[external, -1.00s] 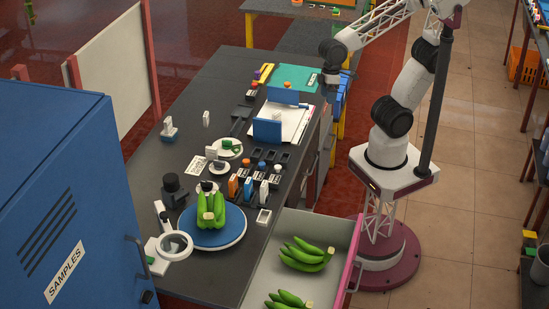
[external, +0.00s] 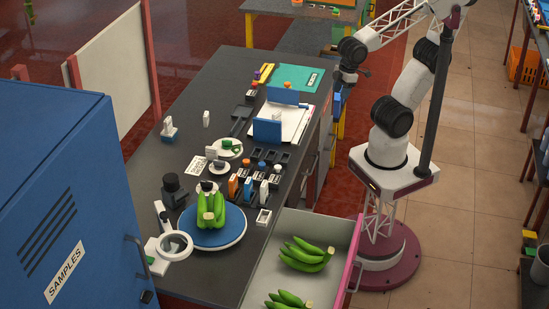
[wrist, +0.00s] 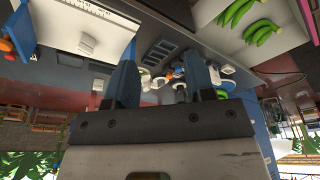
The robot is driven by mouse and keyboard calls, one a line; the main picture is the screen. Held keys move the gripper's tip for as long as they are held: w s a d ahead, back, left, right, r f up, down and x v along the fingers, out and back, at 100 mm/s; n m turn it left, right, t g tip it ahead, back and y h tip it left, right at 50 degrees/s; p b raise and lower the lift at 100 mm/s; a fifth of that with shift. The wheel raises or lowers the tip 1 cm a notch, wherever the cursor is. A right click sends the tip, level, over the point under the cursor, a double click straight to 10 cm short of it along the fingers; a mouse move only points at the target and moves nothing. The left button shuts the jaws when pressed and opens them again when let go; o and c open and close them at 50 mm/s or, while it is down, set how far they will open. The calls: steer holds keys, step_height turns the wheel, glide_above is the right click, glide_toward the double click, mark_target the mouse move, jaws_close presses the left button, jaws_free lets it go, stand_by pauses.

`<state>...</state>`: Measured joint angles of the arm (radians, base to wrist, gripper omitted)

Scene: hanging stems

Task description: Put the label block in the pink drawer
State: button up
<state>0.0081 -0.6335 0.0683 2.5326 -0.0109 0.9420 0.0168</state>
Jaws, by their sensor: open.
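The pink drawer (external: 349,262) is pulled open at the near right of the bench. Its front is pink, its inside is pale, and green bananas lie in it; it also shows at the top right of the wrist view (wrist: 214,12). I cannot tell for sure which piece is the label block; several small upright blocks stand on the bench, including a white one (external: 206,119) towards the back left. My gripper (external: 365,73) is off the bench's far right edge, well away from the drawer. In the wrist view its blue fingers (wrist: 164,88) are apart with nothing between them.
A round blue turntable (external: 213,236) carries more bananas beside a magnifier (external: 175,246). A clipboard (external: 296,124) with blue uprights and a green mat (external: 296,79) lie farther back. A blue cabinet (external: 70,190) fills the left foreground. The bench's back left is mostly clear.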

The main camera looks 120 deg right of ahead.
steer(key=shift+w, duration=0.1)
steer(key=m+h, duration=0.3)
steer(key=m, duration=0.6)
glide_above(211, 148)
steer(key=s+a, duration=0.2)
step_height(211, 148, down, 15)
steer(key=shift+s+r+t, duration=0.1)
steer(key=shift+r+t, duration=0.1)
steer(key=shift+t, duration=0.1)
steer(key=shift+x, duration=1.3)
